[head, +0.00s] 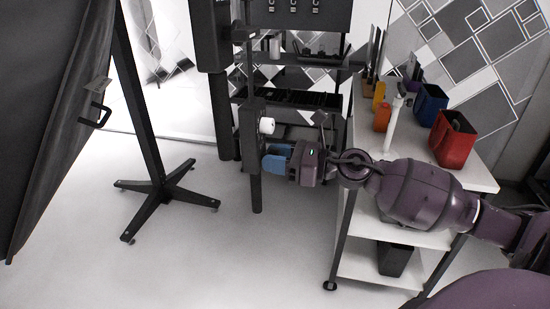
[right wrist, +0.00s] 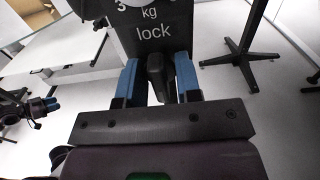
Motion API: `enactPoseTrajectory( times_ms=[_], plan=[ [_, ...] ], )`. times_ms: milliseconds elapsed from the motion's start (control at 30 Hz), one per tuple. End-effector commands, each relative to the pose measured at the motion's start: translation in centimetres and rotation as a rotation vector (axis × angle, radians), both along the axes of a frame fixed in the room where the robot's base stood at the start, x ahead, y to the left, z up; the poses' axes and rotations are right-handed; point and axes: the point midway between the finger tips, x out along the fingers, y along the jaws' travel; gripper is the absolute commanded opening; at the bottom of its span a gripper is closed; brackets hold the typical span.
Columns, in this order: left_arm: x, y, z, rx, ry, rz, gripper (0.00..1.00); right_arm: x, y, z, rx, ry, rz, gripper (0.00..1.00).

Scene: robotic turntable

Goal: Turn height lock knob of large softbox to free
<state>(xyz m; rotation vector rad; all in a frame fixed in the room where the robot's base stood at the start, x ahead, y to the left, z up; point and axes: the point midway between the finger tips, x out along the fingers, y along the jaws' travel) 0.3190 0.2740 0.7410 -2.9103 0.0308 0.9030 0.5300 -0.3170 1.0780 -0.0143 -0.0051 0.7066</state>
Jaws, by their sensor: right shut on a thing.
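In the right wrist view, the blue fingers of this gripper (right wrist: 157,82) are shut on a dark lock knob (right wrist: 156,72), one finger on each side. The knob sits below a dark plate (right wrist: 158,28) printed "kg" and "lock". The head view hides the knob behind the fingers. A large dark softbox-like panel (head: 50,90) fills the left edge. What seems to be my left gripper (right wrist: 45,106) shows small in the wrist view.
A white table (head: 470,170) with red (head: 453,140) and blue (head: 432,104) bins stands right, under my right arm. A dark stand (head: 165,190) with spread feet is on the left. A dark shelf (head: 290,60) is behind the post. The front-left floor is clear.

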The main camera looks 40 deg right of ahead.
Motion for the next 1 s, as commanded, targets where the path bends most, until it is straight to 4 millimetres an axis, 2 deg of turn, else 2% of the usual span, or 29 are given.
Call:
enactPoseTrajectory(
  times_ms=[167, 200, 233, 667, 1000],
  plan=[
    [0.0, 0.0, 0.0, 0.001, 0.0, -0.001, 0.43, 0.0, 0.0, 0.0, -0.002, -0.001, 0.0, 0.08],
    [0.0, 0.0, 0.0, 0.001, 0.001, 0.0, 0.43, 0.0, 0.0, 0.0, -0.002, -0.001, 0.0, 0.35],
    [0.0, 0.0, 0.0, 0.001, 0.001, 0.0, 0.43, 0.0, 0.0, 0.0, -0.002, -0.001, 0.0, 0.39],
    [-0.1, 0.0, -0.2, 0.001, 0.003, 0.0, 0.43, -0.5, -0.4, -0.1, 0.001, 0.002, -0.001, 0.39],
    [-0.2, 0.0, -0.6, 0.001, 0.006, -0.001, 0.43, -3.8, -3.3, -0.2, 0.002, 0.004, -0.003, 0.39]
  ],
)
